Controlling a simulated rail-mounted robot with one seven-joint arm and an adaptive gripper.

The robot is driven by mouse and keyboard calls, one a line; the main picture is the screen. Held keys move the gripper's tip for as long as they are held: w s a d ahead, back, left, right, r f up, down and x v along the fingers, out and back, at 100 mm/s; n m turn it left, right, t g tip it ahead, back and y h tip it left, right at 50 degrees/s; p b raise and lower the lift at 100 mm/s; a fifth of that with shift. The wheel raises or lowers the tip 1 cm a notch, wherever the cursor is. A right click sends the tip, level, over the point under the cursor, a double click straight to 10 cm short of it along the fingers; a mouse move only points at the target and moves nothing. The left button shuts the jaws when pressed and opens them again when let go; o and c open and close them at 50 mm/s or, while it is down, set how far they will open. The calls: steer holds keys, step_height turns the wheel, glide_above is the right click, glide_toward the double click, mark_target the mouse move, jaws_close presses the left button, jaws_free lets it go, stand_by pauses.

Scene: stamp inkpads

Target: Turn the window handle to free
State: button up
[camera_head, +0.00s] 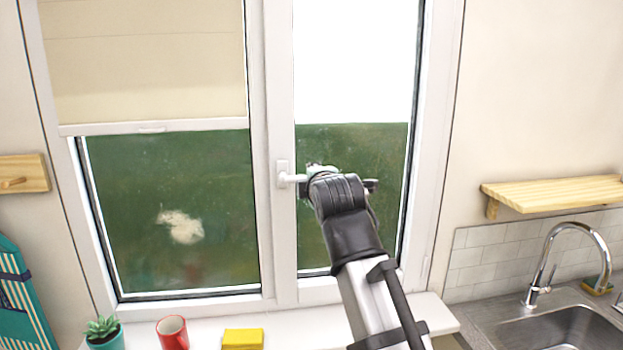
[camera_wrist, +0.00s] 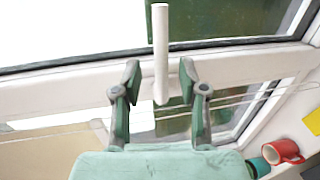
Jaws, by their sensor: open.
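The white window handle (camera_head: 291,180) is on the middle frame of the window (camera_head: 276,110). Its lever points to the right, roughly level, and its far end is hidden behind my arm in the head view. In the wrist view the handle (camera_wrist: 160,30) is a pale bar running between the two fingers of my gripper (camera_wrist: 160,72). The fingers are open, with a visible gap on each side of the bar. In the head view my gripper is mostly hidden by my wrist.
A cream blind (camera_head: 145,60) covers the upper left pane. On the sill (camera_head: 300,325) stand a potted plant (camera_head: 103,332), a red mug (camera_head: 172,332) and a yellow block (camera_head: 243,339). A wooden shelf (camera_head: 555,192) and a sink tap (camera_head: 548,262) are at the right.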

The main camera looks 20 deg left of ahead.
steer(key=v, duration=0.8)
